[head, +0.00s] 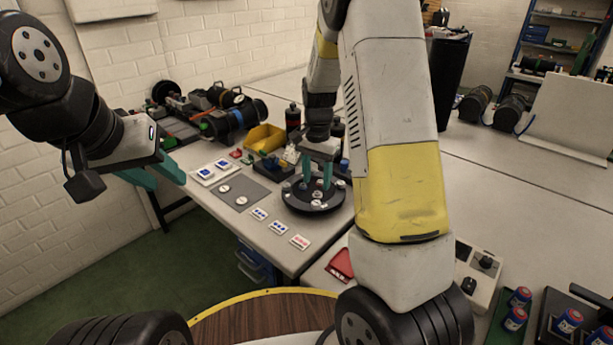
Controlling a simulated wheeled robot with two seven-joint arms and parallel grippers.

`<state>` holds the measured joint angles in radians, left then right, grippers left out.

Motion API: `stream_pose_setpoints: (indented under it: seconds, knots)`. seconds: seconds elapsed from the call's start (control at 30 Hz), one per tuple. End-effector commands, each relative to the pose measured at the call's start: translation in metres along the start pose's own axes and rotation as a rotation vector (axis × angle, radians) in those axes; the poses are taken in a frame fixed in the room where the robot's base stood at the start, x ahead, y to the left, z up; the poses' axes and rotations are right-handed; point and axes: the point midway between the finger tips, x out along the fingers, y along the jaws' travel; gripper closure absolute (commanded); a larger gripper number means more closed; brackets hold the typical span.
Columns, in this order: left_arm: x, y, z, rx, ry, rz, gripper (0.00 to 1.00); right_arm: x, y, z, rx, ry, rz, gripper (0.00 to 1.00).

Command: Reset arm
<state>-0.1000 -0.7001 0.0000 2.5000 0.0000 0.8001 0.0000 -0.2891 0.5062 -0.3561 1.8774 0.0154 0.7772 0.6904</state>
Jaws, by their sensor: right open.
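My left gripper (167,183) hangs in the air at the left, in front of the brick wall. Its two teal fingers are apart and nothing shows between them. My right gripper (317,185) points down over a round black tray (314,208) on the workbench (283,251). Its teal fingers are apart, close above or among small pale parts on the tray. Whether they touch a part cannot be told. My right arm crosses the middle of the view and hides part of the bench behind it.
A grey mat (240,191) with two round discs and several small cards lie left of the tray. A yellow bin (266,138) and black cylinders (233,118) stand behind. A red tray (341,264), a control box (479,274) and several blue-red cans (515,319) are nearer right.

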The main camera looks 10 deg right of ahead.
Motion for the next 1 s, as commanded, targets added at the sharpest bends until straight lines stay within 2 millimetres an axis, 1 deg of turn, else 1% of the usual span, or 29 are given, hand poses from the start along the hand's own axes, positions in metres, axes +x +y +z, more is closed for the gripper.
stream_pose_setpoints:
  seconds: [0.1, 0.4, 0.47, 0.5, 0.57, 0.67, 0.7, 0.8, 0.9, 1.0]
  knots:
    - [0.000, 0.000, 0.000, 0.000, 0.000, 0.000, 0.64, -0.007, 0.000, 0.000, 0.000, 0.000, 0.001, 0.53]
    - [0.000, 0.000, 0.000, 0.000, 0.000, 0.000, 0.64, -0.008, 0.000, 0.000, -0.001, 0.000, -0.001, 0.53]
    - [0.000, 0.000, 0.000, 0.000, 0.000, 0.000, 0.64, -0.012, 0.001, 0.002, -0.007, 0.001, -0.009, 0.53]
    - [0.000, 0.000, 0.000, 0.000, 0.000, 0.000, 0.64, -0.018, 0.002, 0.003, -0.016, 0.002, -0.020, 0.53]
    - [0.000, 0.000, 0.000, 0.000, 0.000, 0.000, 0.64, -0.031, 0.005, 0.008, -0.036, 0.004, -0.045, 0.53]
    - [0.000, 0.000, 0.000, 0.000, 0.000, 0.000, 0.64, -0.064, 0.014, 0.023, -0.097, 0.017, -0.109, 0.53]
    - [0.000, 0.000, 0.000, 0.000, 0.000, 0.000, 0.64, -0.079, 0.019, 0.031, -0.130, 0.026, -0.139, 0.53]
    - [0.000, 0.000, 0.000, 0.000, 0.000, 0.000, 0.64, -0.115, 0.034, 0.053, -0.220, 0.058, -0.208, 0.53]
    - [0.000, 0.000, 0.000, 0.000, 0.000, 0.000, 0.64, -0.145, 0.051, 0.077, -0.312, 0.102, -0.267, 0.53]
    - [0.000, 0.000, 0.000, 0.000, 0.000, 0.000, 0.64, -0.171, 0.070, 0.102, -0.407, 0.161, -0.317, 0.53]
